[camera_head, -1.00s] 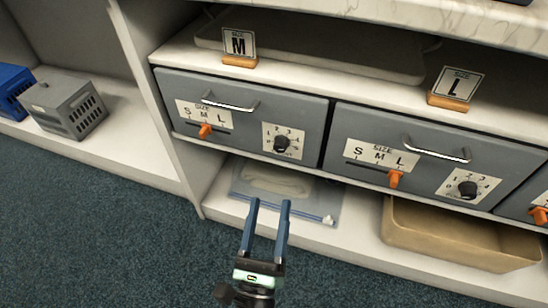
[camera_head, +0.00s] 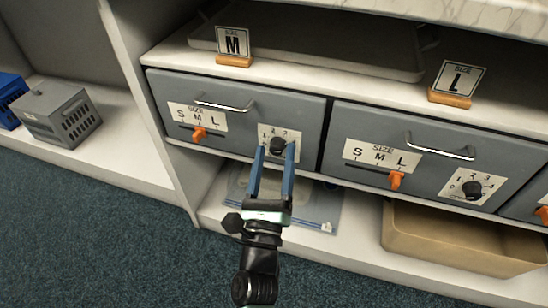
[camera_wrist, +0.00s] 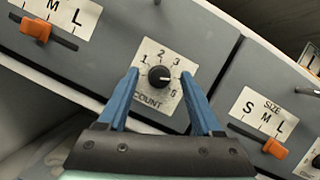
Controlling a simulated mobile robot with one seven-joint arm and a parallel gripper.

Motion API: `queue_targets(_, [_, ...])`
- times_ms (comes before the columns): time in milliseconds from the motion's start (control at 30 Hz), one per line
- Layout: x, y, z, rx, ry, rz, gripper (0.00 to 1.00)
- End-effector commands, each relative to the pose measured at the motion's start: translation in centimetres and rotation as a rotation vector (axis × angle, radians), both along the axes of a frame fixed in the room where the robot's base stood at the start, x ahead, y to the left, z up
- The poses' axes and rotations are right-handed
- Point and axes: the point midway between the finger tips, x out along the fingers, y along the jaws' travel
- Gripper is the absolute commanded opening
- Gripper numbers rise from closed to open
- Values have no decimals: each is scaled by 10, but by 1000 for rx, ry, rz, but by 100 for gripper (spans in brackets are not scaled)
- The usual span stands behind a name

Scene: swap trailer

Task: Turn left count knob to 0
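The left count knob (camera_head: 277,146) is a black round knob on a white number plate, on the front of the left grey drawer box (camera_head: 235,118). The wrist view shows this knob (camera_wrist: 160,76) between my fingers, with 1, 2 and 3 legible around it and COUNT below. Its white mark points to the right, below the 3; the exact number there is hard to read. My gripper (camera_head: 275,149) is open, its two blue fingers on either side of the knob. Whether they touch it cannot be told. The left finger hides the plate's left part, where no 0 is visible.
An orange size slider (camera_head: 199,134) is left of the knob. The right drawer box (camera_head: 425,150) has its own slider (camera_head: 396,180) and count knob (camera_head: 472,189). A tan bin (camera_head: 450,245) and a shelf (camera_head: 212,212) lie below. Metal handles (camera_head: 224,104) stick out.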

Motion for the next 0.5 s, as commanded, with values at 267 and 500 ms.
queue_targets(267, [0,0,0,0,0,0,16])
queue_targets(500, [0,0,0,0,-1,0,0])
